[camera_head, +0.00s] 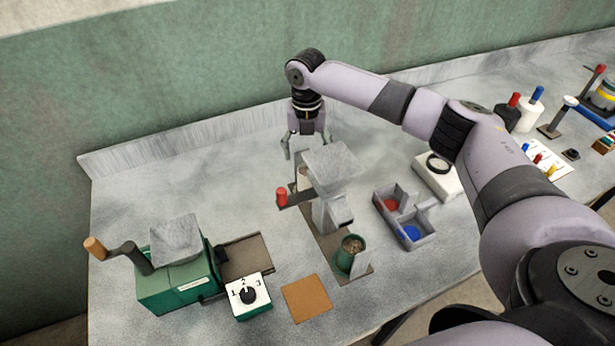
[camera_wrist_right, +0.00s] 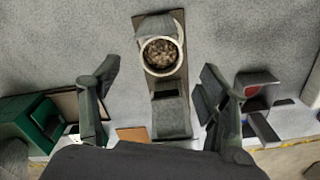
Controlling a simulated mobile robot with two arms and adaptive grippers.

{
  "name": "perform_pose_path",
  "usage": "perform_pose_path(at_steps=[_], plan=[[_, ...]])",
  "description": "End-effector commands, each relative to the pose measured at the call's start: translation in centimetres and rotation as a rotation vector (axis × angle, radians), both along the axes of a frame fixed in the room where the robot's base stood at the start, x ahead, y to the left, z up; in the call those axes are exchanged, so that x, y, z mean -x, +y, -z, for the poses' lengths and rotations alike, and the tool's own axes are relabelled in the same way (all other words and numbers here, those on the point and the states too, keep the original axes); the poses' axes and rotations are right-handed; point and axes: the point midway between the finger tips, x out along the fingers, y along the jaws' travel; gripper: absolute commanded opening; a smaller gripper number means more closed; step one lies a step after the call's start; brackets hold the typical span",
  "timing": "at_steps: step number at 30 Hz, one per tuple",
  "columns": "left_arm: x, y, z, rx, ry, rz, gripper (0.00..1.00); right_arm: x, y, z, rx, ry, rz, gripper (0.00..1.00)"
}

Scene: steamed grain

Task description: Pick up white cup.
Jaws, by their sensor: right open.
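In the right wrist view, a round cup with a white rim (camera_wrist_right: 146,60) stands upright on a brown board, filled with brown grain. My right gripper (camera_wrist_right: 158,72) is open and empty, with one finger on each side of the cup's line and neither touching it. In the head view this gripper (camera_head: 305,150) points down just behind the grey machine (camera_head: 331,166). The machine largely hides the cup there; only a pale patch shows behind it. My left gripper is not in view.
A green cup of grain (camera_head: 342,261) stands at the machine's front. The machine's red-knobbed crank (camera_head: 282,197) sticks out left. A grey divided tray (camera_head: 416,240) is to the right. A green cranked machine (camera_head: 177,290) and an orange mat (camera_head: 306,298) are at front left. The back-left table is clear.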

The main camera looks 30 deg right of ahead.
Motion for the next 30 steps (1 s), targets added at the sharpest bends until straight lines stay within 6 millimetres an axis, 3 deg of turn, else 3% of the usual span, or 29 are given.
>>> perform_pose_path(at_steps=[9,13,18,26,30], plan=[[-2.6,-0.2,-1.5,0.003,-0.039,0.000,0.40,0.1,0.0,2.5,0.000,0.002,0.000,0.69],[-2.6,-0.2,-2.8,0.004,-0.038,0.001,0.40,0.4,-0.2,4.4,0.001,0.004,0.002,0.69],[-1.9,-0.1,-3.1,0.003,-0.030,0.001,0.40,0.3,-0.2,6.6,0.000,0.002,0.000,0.69],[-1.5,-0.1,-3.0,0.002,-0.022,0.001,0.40,0.3,-0.2,7.1,-0.001,0.000,0.000,0.69],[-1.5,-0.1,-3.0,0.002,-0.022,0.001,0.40,0.3,-0.2,7.1,-0.001,0.000,0.000,0.61]])
